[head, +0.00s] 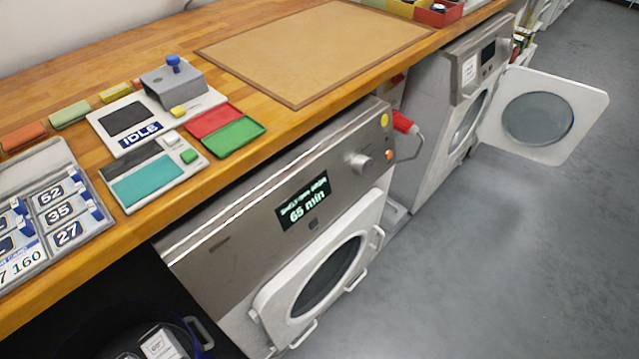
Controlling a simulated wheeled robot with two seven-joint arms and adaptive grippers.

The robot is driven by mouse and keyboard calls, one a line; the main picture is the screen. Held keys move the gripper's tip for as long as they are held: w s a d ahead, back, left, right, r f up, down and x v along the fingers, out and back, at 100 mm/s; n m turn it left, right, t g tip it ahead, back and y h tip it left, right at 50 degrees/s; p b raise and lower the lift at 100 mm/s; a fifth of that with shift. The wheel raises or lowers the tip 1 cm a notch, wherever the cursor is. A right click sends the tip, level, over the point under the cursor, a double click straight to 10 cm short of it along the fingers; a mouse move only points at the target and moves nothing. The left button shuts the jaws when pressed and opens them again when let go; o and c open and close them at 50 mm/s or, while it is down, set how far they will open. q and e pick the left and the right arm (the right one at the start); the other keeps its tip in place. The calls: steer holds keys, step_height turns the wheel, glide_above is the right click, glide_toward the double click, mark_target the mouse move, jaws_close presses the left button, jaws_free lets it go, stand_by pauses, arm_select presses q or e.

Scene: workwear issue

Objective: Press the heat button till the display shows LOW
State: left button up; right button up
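The near machine, a grey dryer-like unit (235,245), stands under the wooden counter with its round-windowed white door (328,275) at the front. Its black display (303,201) reads "65 min" in large characters; the smaller line above is too blurred to read surely. On its panel, right of the display, are a round grey knob (360,163), a small yellow button (385,120) and a small orange-brown button (389,154). I cannot tell which control is the heat button. Neither of my grippers is in view.
The counter holds a device labelled about "IDLS" (140,134), a teal-padded device (147,183), red (213,120) and green (234,137) trays, a number board (40,220) and a tan mat (318,48). A second machine's open door (542,115) juts over clear grey floor.

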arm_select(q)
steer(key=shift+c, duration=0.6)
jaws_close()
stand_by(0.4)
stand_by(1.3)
